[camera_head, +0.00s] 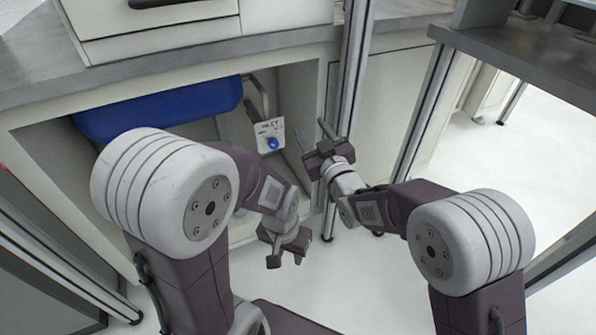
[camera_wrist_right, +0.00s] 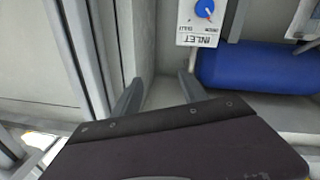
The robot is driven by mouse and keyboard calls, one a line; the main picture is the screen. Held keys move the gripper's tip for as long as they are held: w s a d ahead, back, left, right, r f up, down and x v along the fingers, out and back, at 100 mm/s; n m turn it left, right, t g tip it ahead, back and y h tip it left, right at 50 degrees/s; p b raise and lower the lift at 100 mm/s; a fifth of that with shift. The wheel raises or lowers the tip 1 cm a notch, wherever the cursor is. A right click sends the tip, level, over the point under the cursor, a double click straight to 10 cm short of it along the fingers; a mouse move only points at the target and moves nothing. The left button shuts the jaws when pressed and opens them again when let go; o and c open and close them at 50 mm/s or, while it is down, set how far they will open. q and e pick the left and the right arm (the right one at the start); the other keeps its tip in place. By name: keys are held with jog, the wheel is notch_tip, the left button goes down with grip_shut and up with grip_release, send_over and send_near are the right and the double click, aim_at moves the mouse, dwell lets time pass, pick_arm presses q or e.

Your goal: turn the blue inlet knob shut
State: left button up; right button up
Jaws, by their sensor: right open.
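The blue inlet knob (camera_head: 272,143) sits on a small white plate (camera_head: 265,127) inside the open cabinet bay. In the right wrist view the knob (camera_wrist_right: 205,8) is near the top edge, and the plate (camera_wrist_right: 203,36) reads INLET upside down. My right gripper (camera_head: 313,143) is open and empty, to the right of the plate and apart from the knob. In its wrist view the fingertips (camera_wrist_right: 160,86) point toward the bay, below and left of the plate. My left gripper (camera_head: 286,261) is open and empty, low in front of the bay, well below the knob.
A blue cylinder (camera_head: 160,107) lies in the bay left of the plate; it also shows in the wrist view (camera_wrist_right: 255,68). A grey worktop (camera_head: 200,70) overhangs the bay. White floor (camera_head: 350,280) is clear below.

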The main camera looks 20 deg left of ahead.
pick_arm(q)
notch_tip(320, 180, down, 8)
jog(key=b, duration=0.5)
pick_arm(e)
jog(key=n+g, duration=0.1)
send_near(275, 146)
jog(key=shift+g+y, duration=0.3)
jog(key=shift+y, duration=0.2)
jog(key=p+x, duration=0.2)
jog(key=p, duration=0.1)
jog(key=p+x, duration=0.2)
jog(key=r+p+x, duration=0.1)
jog(key=p+x, duration=0.1)
jog(key=p, duration=0.1)
jog(key=shift+w+d+p, duration=0.15)
jog(key=shift+p, duration=0.2)
jog(key=shift+w+a+f+p, duration=0.3)
jog(key=shift+w+a, duration=0.05)
jog(key=shift+a, duration=0.1)
jog(key=shift+w+a+f+b, duration=0.35)
jog(key=shift+a+f+b, duration=0.05)
jog(key=shift+b, duration=0.6)
jog(key=shift+w+a+r, duration=0.15)
jog(key=shift+w+a, duration=0.15)
jog(key=shift+a, duration=0.05)
pick_arm(q)
notch_tip(275, 146, up, 7)
jog(key=shift+f, duration=0.15)
